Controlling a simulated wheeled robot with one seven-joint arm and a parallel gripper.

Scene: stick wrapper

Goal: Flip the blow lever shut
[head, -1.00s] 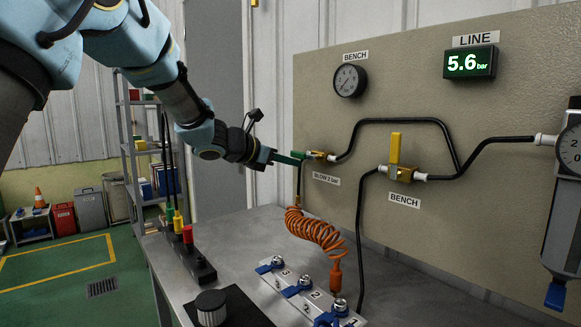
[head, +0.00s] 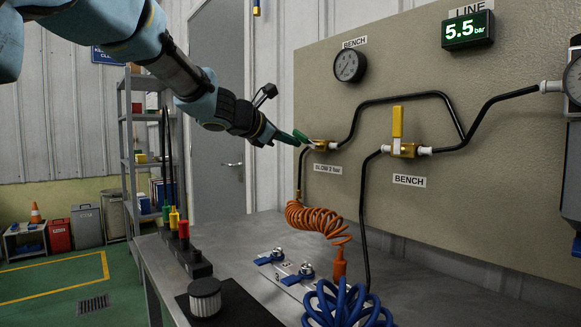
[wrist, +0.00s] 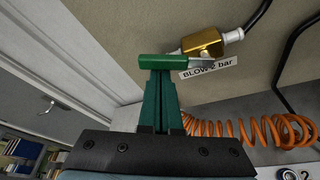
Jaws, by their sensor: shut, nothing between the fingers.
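The blow valve is a brass body (wrist: 203,43) on the panel above the "BLOW" label, also seen in the head view (head: 322,145). Its lever has a green handle (wrist: 165,62) that sticks out to the left of the body; in the head view the handle (head: 301,136) shows small beside my fingertips. My gripper (wrist: 161,78) has green fingers, shut together and empty. Its tips are right at the handle's lower edge in the wrist view; whether they touch cannot be told. In the head view my gripper (head: 288,138) comes from the left.
A yellow bench lever (head: 397,121) stands upright to the right. An orange coiled hose (head: 317,219) hangs below the blow valve. A blue coiled hose (head: 345,305) lies at the bench front. The line readout (head: 467,29) shows 5.5 bar. A black gauge (head: 349,66) is above.

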